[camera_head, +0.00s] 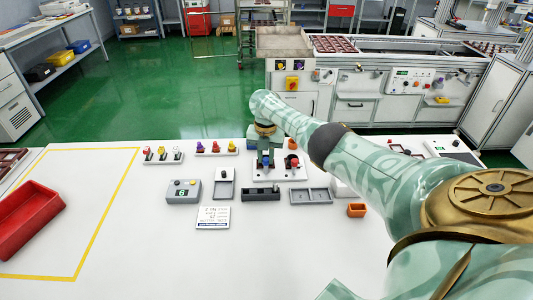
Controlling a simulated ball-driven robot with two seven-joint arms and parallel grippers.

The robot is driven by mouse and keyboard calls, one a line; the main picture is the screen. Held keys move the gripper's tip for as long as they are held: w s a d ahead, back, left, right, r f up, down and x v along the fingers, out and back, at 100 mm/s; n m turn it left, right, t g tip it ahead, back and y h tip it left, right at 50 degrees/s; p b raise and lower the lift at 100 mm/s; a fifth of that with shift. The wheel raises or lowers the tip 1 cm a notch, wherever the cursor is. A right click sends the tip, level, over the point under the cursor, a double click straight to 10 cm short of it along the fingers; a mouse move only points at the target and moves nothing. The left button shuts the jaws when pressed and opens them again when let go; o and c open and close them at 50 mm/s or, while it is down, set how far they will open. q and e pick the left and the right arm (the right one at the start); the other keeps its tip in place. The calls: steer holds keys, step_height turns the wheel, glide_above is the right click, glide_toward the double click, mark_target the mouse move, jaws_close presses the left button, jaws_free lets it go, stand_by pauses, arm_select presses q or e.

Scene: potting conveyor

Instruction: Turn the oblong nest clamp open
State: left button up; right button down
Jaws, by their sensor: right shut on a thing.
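My right arm reaches in from the right, and its right gripper (265,162) points down at the left part of a white nest fixture (280,175) on the table. The gripper is shut on what appears to be the oblong nest clamp. The clamp is small and mostly hidden by the fingers, so its angle cannot be told. A second, red-and-dark clamp (292,161) stands on the right part of the same fixture, apart from the gripper. My left gripper is not in view.
Racks of coloured pieces (216,150) are behind left. A red tray (28,217) lies far left.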

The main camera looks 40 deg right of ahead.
mark_target(266, 159)
steer(key=m+p, duration=0.1)
steer(key=m, duration=0.4)
steer(key=shift+m, duration=2.5)
steer(key=c, duration=1.3)
jaws_free()
steer(key=shift+o, duration=0.2)
steer(key=shift+p, duration=0.3)
step_height(266, 159, up, 16)
steer(key=p, duration=1.2)
steer(key=shift+r, duration=0.15)
